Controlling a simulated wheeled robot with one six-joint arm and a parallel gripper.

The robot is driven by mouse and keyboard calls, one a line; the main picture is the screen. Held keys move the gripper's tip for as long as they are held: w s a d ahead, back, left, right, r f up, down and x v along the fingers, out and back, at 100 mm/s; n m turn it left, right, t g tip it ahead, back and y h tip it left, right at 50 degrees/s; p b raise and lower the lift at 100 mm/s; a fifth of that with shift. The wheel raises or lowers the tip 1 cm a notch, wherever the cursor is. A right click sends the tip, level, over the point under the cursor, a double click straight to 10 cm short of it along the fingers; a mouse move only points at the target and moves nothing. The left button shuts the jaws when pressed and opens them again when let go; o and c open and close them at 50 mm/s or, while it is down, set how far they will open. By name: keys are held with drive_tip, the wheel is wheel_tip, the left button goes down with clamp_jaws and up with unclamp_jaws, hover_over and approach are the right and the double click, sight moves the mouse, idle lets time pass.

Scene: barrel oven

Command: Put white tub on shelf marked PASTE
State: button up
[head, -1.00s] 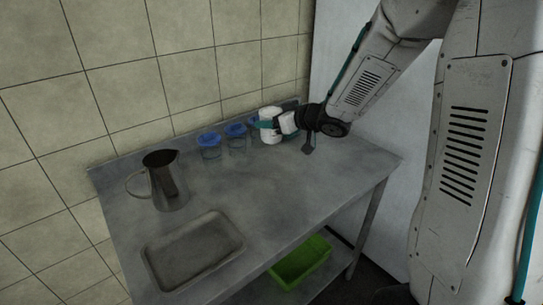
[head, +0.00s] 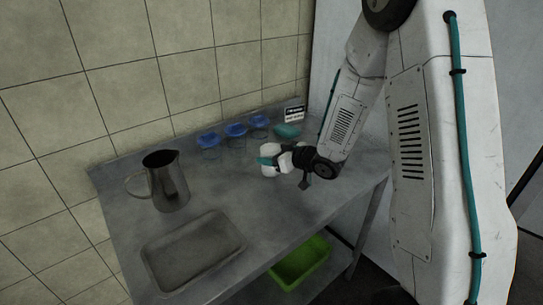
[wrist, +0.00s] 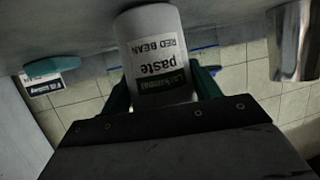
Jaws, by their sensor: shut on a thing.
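The white tub (head: 268,171) is held over or on the metal table, in front of the blue-lidded containers in the head view. In the wrist view the tub (wrist: 152,22) has a label reading "paste" and "RED BEAN". My gripper (head: 276,161) is shut on the tub, with its teal fingers on either side of it in the wrist view (wrist: 164,88). I cannot tell whether the tub's base touches the table. No shelf marked PASTE is readable in these views.
Several clear containers with blue lids (head: 235,131) stand along the back wall. A teal item (head: 287,131) lies by a small sign (head: 294,114). A metal jug (head: 168,185) and grey tray (head: 192,252) are at left. A green bin (head: 300,262) sits below on the lower level.

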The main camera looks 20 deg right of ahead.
drive_tip(key=shift+f, duration=0.1)
drive_tip(key=shift+f, duration=0.15)
drive_tip(key=o, duration=1.4)
